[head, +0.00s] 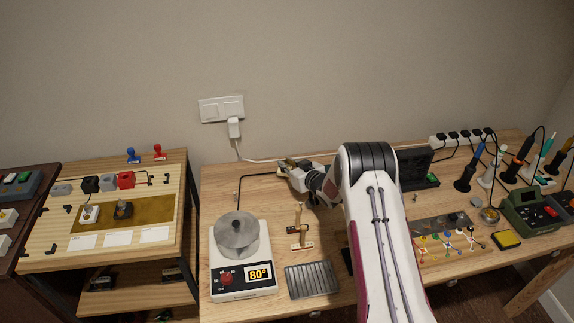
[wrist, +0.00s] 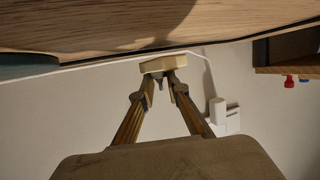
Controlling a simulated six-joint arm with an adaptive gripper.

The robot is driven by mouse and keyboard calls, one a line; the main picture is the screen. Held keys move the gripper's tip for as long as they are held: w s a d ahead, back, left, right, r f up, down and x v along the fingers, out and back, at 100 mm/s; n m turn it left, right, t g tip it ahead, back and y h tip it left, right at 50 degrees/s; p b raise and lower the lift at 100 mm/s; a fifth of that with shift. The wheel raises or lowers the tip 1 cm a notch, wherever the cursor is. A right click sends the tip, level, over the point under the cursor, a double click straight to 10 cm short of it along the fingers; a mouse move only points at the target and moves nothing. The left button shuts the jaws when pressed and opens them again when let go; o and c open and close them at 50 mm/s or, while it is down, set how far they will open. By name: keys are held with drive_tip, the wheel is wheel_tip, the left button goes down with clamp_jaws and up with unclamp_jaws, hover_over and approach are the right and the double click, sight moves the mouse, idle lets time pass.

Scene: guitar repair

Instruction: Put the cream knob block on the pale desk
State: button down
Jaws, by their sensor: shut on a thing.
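My gripper (head: 284,168) is over the back of the wooden workbench, near the wall. In the wrist view my gripper (wrist: 163,78) is shut on a cream block (wrist: 160,65), which looks like the cream knob block. The fingers hide part of it, and its knob is not clear. In the head view the block is too small to make out well. The pale desk (head: 50,262) stands at the left, apart from the workbench, with a brown mat on it. Its edge also shows in the wrist view (wrist: 282,58), upper right.
On the workbench (head: 330,215) stand a hot plate (head: 240,262), a small wooden stand (head: 300,230) and a ribbed metal tray (head: 312,280). The pale desk carries a white knob block (head: 89,214), a black one (head: 122,209) and white cards (head: 118,238). A wall socket (head: 222,109) is behind.

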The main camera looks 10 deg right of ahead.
drive_tip(key=shift+f, duration=0.7)
drive_tip(key=shift+s+f, duration=0.1)
drive_tip(key=shift+f, duration=0.1)
drive_tip(key=c, duration=2)
unclamp_jaws()
drive_tip(key=shift+o, duration=0.2)
drive_tip(key=shift+f, duration=0.1)
drive_tip(key=shift+r, duration=0.35)
drive_tip(key=shift+s+d+r, duration=0.2)
drive_tip(key=shift+s+r, duration=0.15)
drive_tip(key=shift+r, duration=0.1)
drive_tip(key=shift+v, duration=5.55)
drive_tip(key=shift+w+r, duration=0.1)
drive_tip(key=shift+r, duration=0.1)
